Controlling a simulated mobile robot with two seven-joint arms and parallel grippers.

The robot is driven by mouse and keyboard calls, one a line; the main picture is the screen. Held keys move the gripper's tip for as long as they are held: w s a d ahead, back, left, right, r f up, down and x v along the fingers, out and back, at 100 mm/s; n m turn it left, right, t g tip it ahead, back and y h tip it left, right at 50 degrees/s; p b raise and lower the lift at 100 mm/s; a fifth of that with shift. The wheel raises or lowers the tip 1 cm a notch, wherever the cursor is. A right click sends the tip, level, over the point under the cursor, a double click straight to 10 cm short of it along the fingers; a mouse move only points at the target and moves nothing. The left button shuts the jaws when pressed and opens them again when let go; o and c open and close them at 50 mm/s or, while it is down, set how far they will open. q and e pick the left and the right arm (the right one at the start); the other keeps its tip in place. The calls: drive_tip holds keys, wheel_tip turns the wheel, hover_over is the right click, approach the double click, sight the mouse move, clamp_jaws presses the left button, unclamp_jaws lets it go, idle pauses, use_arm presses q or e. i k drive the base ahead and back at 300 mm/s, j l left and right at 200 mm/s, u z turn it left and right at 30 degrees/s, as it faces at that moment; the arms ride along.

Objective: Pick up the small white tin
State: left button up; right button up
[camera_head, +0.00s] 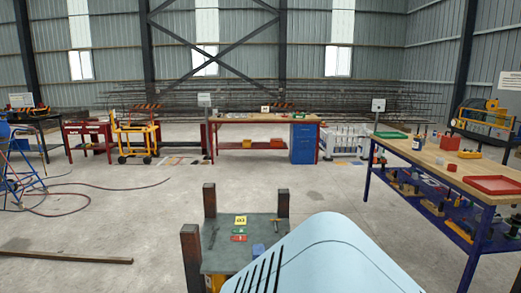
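No small white tin can be made out for certain. A tiny pale item (439,160) stands on the wooden-topped workbench (420,155) at the right, too small to identify. Another small whitish item (265,109) is on the far red-framed workbench (232,119), also too small to tell. Neither my left nor my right gripper shows in the head view.
The right bench holds a red tray (495,185), a green tray (390,135), a dark bottle (417,142) and red blocks. A low grey-topped stand (225,258) with upright posts is close ahead. A dark bar (65,257) and hoses lie on the left floor. The middle floor is clear.

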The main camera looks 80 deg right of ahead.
sight(439, 161)
drive_tip(key=z, duration=3.9)
